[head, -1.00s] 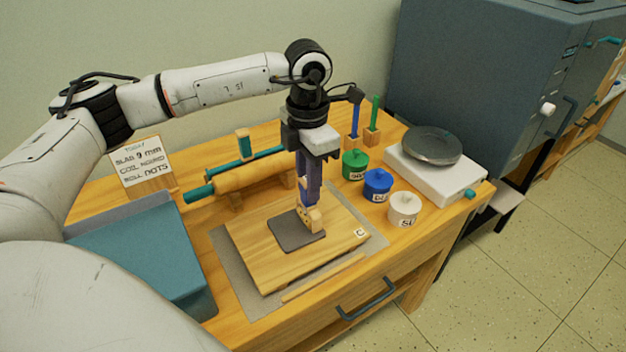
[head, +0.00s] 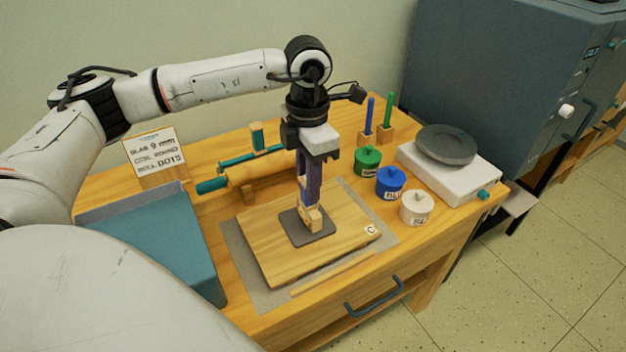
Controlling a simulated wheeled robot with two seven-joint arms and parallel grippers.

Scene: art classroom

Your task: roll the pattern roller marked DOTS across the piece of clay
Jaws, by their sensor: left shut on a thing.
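My left gripper (head: 311,205) points down over the work board and is shut on a small wooden roller (head: 313,219). The marking on this roller cannot be read. The roller is on or just above the flat dark grey piece of clay (head: 293,226), over its middle to right part; contact is not clear. The clay lies on a wooden board (head: 273,262) marked C, which rests on a grey mat (head: 245,283). A sign (head: 156,158) at the back left reads "SLAB 9 mm" and "ROLL DOTS". My right gripper is not in view.
A large rolling pin (head: 255,170) lies behind the board. Green, blue and white jars (head: 390,184) and a scale (head: 450,175) stand to the right. A blue-grey box (head: 150,245) is at the left. A thin wooden strip (head: 333,273) lies along the board's front.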

